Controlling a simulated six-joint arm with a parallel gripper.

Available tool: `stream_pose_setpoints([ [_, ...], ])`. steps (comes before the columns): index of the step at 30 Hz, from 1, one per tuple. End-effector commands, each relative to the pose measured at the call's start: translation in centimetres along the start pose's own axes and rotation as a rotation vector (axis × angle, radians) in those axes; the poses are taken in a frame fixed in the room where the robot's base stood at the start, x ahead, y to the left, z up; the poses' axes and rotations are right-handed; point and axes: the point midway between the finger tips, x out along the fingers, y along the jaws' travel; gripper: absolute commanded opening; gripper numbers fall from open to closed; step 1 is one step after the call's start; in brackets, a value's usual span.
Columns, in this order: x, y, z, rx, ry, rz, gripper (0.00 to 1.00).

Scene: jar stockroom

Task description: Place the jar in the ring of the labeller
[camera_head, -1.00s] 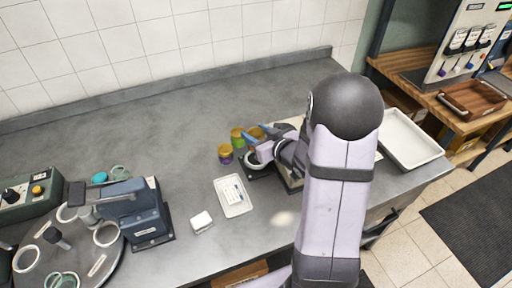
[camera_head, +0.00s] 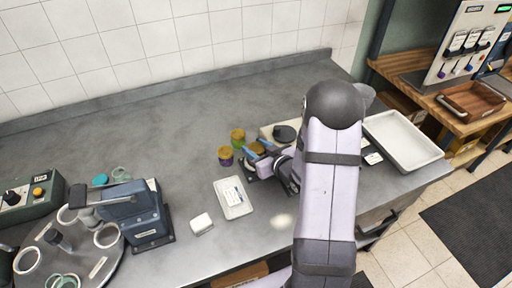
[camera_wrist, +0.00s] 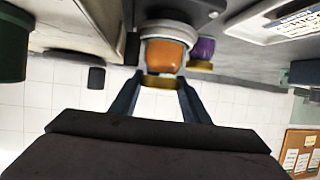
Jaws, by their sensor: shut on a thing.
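My gripper (camera_head: 256,153) is shut on an orange jar with a yellow lid (camera_head: 257,148), low over the right part of the counter. In the wrist view, which is upside down, the fingers (camera_wrist: 160,84) close on the lid side and the orange body (camera_wrist: 163,55) shows beyond. A pale ring (camera_wrist: 165,29) on a dark base shows around the jar's foot end. I cannot tell whether the jar sits fully down in it. In the head view my gripper hides most of this ring.
A purple jar (camera_head: 225,155) and a green jar (camera_head: 237,137) stand close by. A white tray with a label (camera_head: 233,197) and a small white block (camera_head: 201,223) lie in front. A blue machine (camera_head: 133,210) over a round plate with rings stands left. An empty white tray (camera_head: 404,141) lies right.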

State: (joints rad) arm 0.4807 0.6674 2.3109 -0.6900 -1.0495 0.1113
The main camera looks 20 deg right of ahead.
Motion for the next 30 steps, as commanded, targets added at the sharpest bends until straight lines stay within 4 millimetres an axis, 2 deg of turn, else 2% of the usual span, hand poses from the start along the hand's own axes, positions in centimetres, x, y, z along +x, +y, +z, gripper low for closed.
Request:
stream_pose_setpoints([
  [9,0.2,0.03,0.37,0.0,0.002,0.0,0.15],
  [10,0.14,0.01,0.31,0.0,0.0,0.0,0.49],
  [12,0.12,0.02,0.29,0.0,0.0,0.0,0.61],
  [30,-0.05,0.3,-0.23,0.002,0.003,0.007,0.61],
])
